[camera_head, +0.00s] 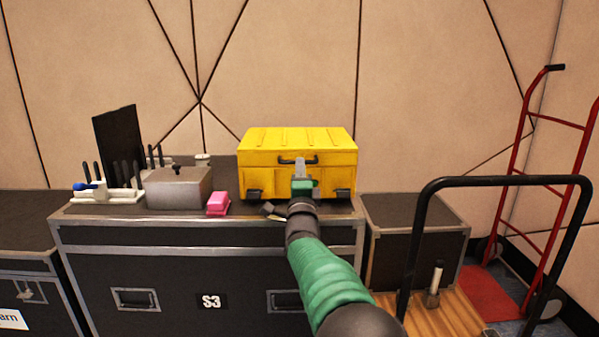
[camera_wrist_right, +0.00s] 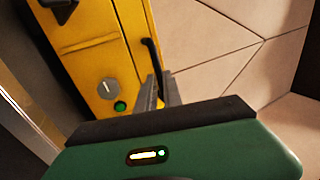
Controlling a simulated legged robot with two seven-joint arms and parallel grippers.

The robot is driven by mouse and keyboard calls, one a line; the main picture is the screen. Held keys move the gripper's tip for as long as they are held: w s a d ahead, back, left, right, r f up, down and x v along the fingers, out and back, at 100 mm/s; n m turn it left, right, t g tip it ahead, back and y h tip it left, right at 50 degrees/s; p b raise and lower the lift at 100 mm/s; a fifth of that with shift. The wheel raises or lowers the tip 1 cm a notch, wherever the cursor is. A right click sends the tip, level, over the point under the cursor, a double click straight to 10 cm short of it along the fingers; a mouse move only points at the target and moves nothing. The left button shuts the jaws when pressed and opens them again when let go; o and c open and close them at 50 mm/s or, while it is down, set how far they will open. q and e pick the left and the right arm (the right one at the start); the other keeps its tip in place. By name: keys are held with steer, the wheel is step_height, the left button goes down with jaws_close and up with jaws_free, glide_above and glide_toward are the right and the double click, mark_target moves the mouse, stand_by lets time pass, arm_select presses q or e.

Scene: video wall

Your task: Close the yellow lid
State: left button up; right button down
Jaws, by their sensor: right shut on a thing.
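A yellow case (camera_head: 260,177) stands on the black flight case, with its yellow lid (camera_head: 297,139) down on the body. A black handle (camera_head: 284,161) is on the front of the lid. My right gripper (camera_head: 300,166) is at the front of the yellow case, shut on the handle. In the right wrist view, the grey fingers of my right gripper (camera_wrist_right: 160,88) meet the black handle (camera_wrist_right: 151,55); the exact contact is partly hidden. The case front there shows a grey knob and a green button. My left gripper is not in view.
Left of the yellow case are a pink block (camera_head: 218,203), a grey box (camera_head: 180,188) and a white tool rack (camera_head: 110,194). A black cart handle (camera_head: 500,181) and a red hand truck (camera_head: 543,150) stand at right.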

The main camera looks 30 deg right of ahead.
steer(key=shift+f, duration=0.9)
steer(key=c, duration=1.6)
jaws_free()
steer(key=shift+w+d, duration=0.1)
steer(key=shift+o, duration=0.5)
steer(key=shift+r, duration=0.2)
steer(key=p+v, duration=0.4)
steer(key=v, duration=1.3)
steer(key=shift+r, duration=0.15)
